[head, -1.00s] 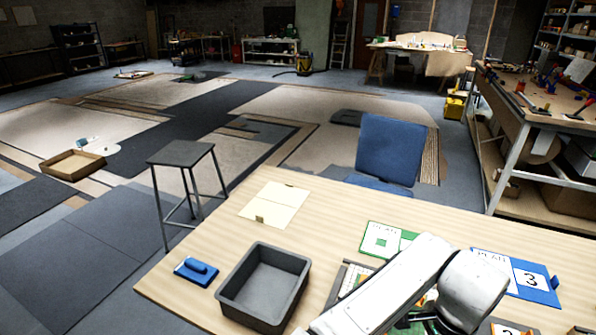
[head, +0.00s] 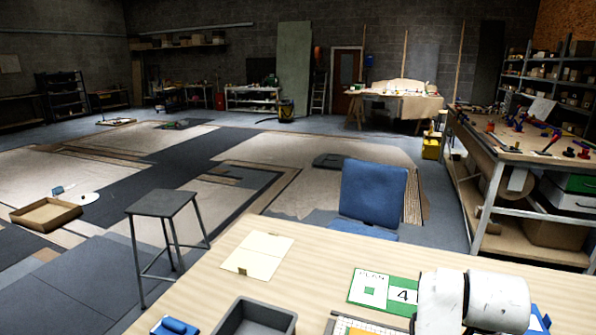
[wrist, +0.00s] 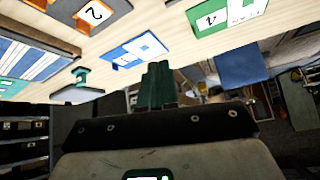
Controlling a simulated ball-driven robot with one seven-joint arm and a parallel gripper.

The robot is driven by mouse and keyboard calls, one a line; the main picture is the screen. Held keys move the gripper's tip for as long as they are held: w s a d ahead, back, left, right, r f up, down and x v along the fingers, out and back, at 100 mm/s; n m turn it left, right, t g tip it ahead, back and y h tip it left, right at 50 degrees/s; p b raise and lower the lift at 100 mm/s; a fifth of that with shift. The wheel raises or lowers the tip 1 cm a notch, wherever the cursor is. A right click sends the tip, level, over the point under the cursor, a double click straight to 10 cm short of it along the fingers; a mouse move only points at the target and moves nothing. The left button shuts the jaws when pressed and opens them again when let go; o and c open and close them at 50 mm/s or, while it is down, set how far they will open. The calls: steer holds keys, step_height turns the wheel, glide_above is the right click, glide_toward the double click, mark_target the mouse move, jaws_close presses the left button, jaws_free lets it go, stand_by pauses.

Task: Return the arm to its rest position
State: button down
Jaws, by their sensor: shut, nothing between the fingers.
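My gripper (wrist: 158,86) shows in the wrist view, its dark green fingers shut together with nothing between them. It is clear of the light wood table (wrist: 180,42), which appears at the top of that tilted view. In the head view my white arm (head: 440,300) is at the lower right, over the right part of the table. The gripper itself is not visible in the head view. A green card with a 4 (head: 385,291) lies just left of the arm; a blue card (head: 541,321) is partly hidden behind it.
On the table are a grey tray (head: 246,312), a blue block-like tool (head: 174,327) and a cream folder (head: 258,254). A blue chair (head: 372,190) stands behind the table's far edge and a stool (head: 162,203) to its left. A workbench (head: 520,140) stands at the right.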

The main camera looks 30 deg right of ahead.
steer(key=s+a+f+n+y, duration=0.2)
steer(key=s+a+f+n, duration=0.1)
steer(key=a+f, duration=0.3)
steer(key=s+a+f+n+g+y, duration=0.1)
steer(key=s+a+f+n, duration=0.3)
steer(key=a, duration=0.6)
steer(key=s+a+f+n+g+y, duration=0.1)
steer(key=s+a+f+n+y, duration=0.2)
steer(key=a+f+n, duration=0.3)
step_height(320, 180, down, 4)
steer(key=shift+s+a+r+n+y, duration=0.2)
steer(key=shift+s+a+n+y, duration=0.3)
steer(key=shift+a, duration=0.65)
